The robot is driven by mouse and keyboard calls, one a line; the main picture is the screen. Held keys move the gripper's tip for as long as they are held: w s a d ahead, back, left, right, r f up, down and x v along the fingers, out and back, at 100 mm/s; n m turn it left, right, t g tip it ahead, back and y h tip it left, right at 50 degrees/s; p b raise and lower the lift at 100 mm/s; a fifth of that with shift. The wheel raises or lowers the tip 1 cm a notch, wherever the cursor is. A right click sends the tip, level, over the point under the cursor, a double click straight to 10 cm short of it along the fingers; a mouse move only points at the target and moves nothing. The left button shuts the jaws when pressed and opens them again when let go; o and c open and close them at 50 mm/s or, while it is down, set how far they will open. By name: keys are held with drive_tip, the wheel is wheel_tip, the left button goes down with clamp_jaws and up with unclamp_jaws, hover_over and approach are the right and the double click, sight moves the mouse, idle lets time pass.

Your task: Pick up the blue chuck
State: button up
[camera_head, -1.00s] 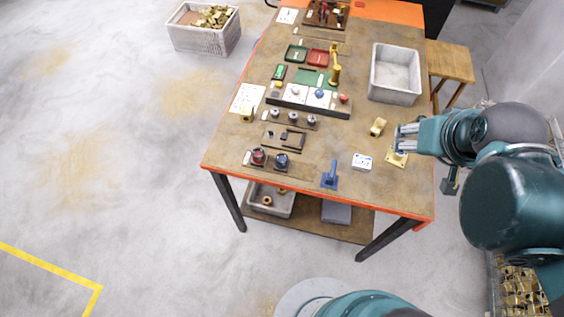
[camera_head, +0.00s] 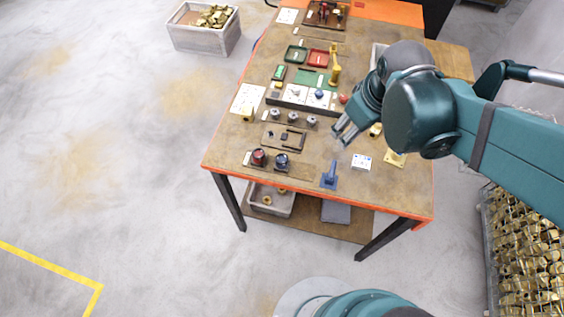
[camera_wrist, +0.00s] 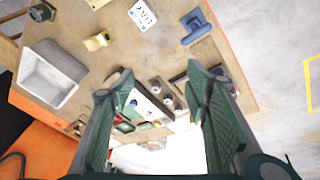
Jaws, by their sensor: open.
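The blue chuck (camera_head: 281,160) is a small dark blue round piece. It stands on a holder at the table's near-left edge, just right of a red chuck (camera_head: 258,156). My gripper (camera_head: 342,133) is above the table, to the right of and farther back than the blue chuck, clearly apart from it. In the wrist view my gripper (camera_wrist: 160,70) has its two green fingers spread with nothing between them. A dark blue shape partly behind the right finger there may be the chuck, but I cannot tell for sure.
A blue upright piece on a blue plate (camera_head: 329,181) stands right of the chucks, near the front edge. A small dark-framed tray (camera_head: 284,137) and a row of grey pieces (camera_head: 293,117) lie behind the chucks.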

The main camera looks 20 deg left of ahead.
drive_tip(key=a+f+n+g, duration=0.2)
drive_tip(key=a+f+n, duration=0.35)
drive_tip(key=a, duration=0.45)
drive_tip(key=n+g+h, duration=0.1)
drive_tip(key=n, duration=0.4)
hover_over(282, 161)
wheel_tip(282, 161, down, 7)
drive_tip(key=shift+f+p, duration=0.1)
drive_tip(key=shift+p, duration=0.35)
drive_tip(key=shift+f, duration=1.25)
drive_tip(key=shift+f, duration=0.15)
drive_tip(key=shift+f+b, duration=0.6)
drive_tip(key=shift+f, duration=1.85)
drive_tip(key=c, duration=1.3)
